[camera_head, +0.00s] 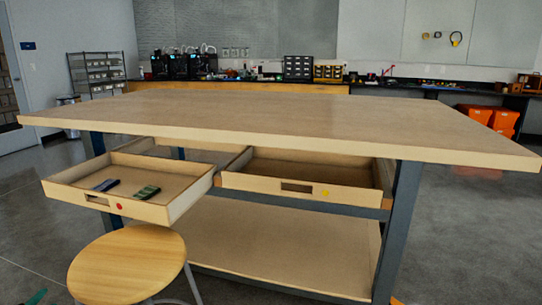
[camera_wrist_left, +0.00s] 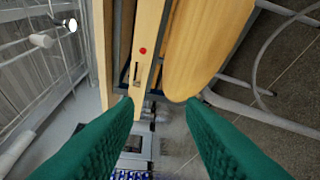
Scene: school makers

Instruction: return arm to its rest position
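My left gripper (camera_wrist_left: 160,101) shows in the left wrist view as two green ridged fingers, spread wide apart with nothing between them. Beyond its fingertips are a drawer front with a red dot and a round wooden stool seat, both apart from the fingers. In the head view no whole gripper shows; a small green tip at the bottom left edge is too cut off to identify. My right gripper is in neither view.
A wooden workbench (camera_head: 280,112) fills the middle. Its left drawer (camera_head: 150,210), red-dotted, is pulled out with two small dark objects inside. The right drawer (camera_head: 300,193), yellow-dotted, is also partly out. A stool (camera_head: 127,265) stands before the left drawer.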

